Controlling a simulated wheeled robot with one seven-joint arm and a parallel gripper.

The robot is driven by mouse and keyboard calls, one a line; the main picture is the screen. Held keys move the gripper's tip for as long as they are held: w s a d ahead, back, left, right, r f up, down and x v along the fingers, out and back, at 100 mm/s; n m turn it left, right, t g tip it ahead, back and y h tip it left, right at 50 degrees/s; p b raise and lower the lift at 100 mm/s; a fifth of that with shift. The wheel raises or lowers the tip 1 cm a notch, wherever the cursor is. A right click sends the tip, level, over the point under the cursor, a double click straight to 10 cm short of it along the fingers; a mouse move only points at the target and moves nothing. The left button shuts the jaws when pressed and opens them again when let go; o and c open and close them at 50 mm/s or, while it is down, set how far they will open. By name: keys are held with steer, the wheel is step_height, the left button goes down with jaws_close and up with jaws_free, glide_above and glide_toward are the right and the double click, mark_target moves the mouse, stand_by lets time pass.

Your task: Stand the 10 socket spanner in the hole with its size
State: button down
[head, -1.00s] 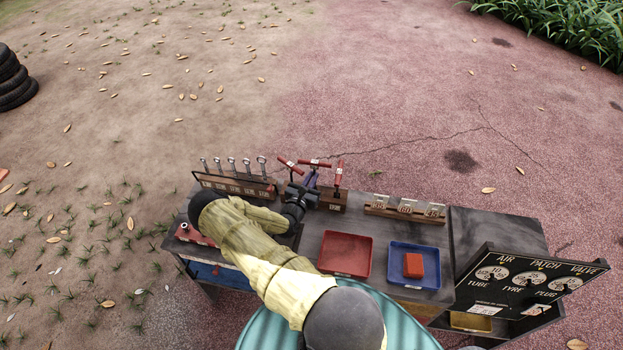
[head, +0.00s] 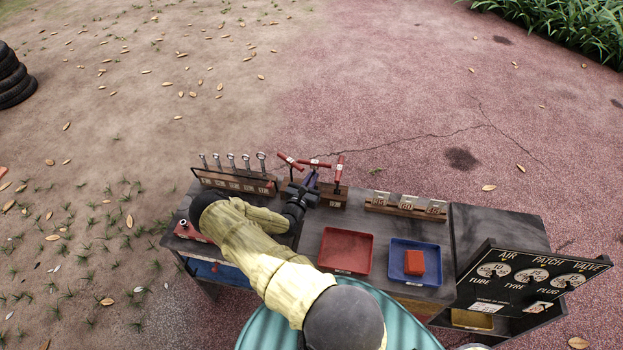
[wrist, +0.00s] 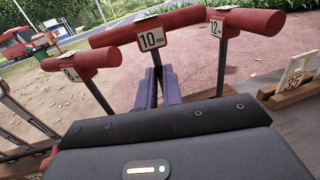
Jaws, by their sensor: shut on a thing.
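The 10 socket spanner is a red T-handle (wrist: 150,38) on a dark shaft, with a white "10" tag. In the head view its red bar (head: 314,163) is the middle one of three. My gripper (wrist: 160,86) is shut on its shaft below the handle; the purple fingers also show in the head view (head: 311,181). The spanner looks about upright. The 8 spanner (wrist: 82,60) stands at left and the 12 spanner (wrist: 232,22) at right. The wooden block (head: 333,198) is below them. My gripper hides the held spanner's lower end, so I cannot tell how deep it sits.
A rack of several ring spanners (head: 235,183) stands to the left. A wooden holder with number cards (head: 405,208) is at right. A red tray (head: 346,270) and a blue tray (head: 398,282) with a red box (head: 414,262) lie in front.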

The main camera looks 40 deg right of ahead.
steer(key=shift+f, duration=0.45)
steer(key=c, duration=1.5)
jaws_free()
steer(key=b+v, duration=0.4)
steer(key=v, duration=1.3)
steer(key=shift+s+a, duration=0.15)
steer(key=shift+a, duration=0.05)
